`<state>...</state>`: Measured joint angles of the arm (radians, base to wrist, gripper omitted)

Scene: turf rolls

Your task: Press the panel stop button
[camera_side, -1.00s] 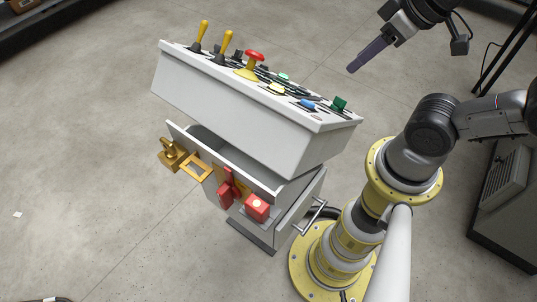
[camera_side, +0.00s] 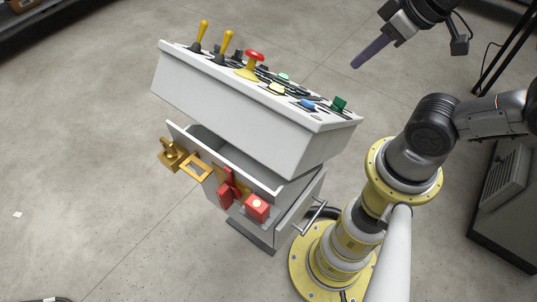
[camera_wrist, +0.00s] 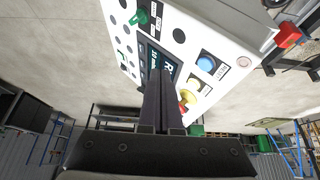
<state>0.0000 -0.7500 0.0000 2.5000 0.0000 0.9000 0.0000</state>
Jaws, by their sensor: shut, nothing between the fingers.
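The stop button, a red mushroom head (camera_side: 254,56) on a yellow base, stands on top of the white control panel (camera_side: 235,113) in the side view. In the wrist view a red and yellow part that looks like the stop button (camera_wrist: 184,106) shows beside my fingers, partly hidden by them. My gripper (camera_side: 354,66) is shut and empty, held above and to the right of the panel, clear of the button. Its long dark fingers lie together in the wrist view (camera_wrist: 160,74).
Two yellow levers (camera_side: 226,45) rise left of the button. A blue button (camera_side: 307,104) and a green switch (camera_side: 339,103) sit on the panel's right part. Below is an open drawer (camera_side: 205,141) with a brass padlock (camera_side: 171,154) and red parts (camera_side: 257,208). Open floor lies left.

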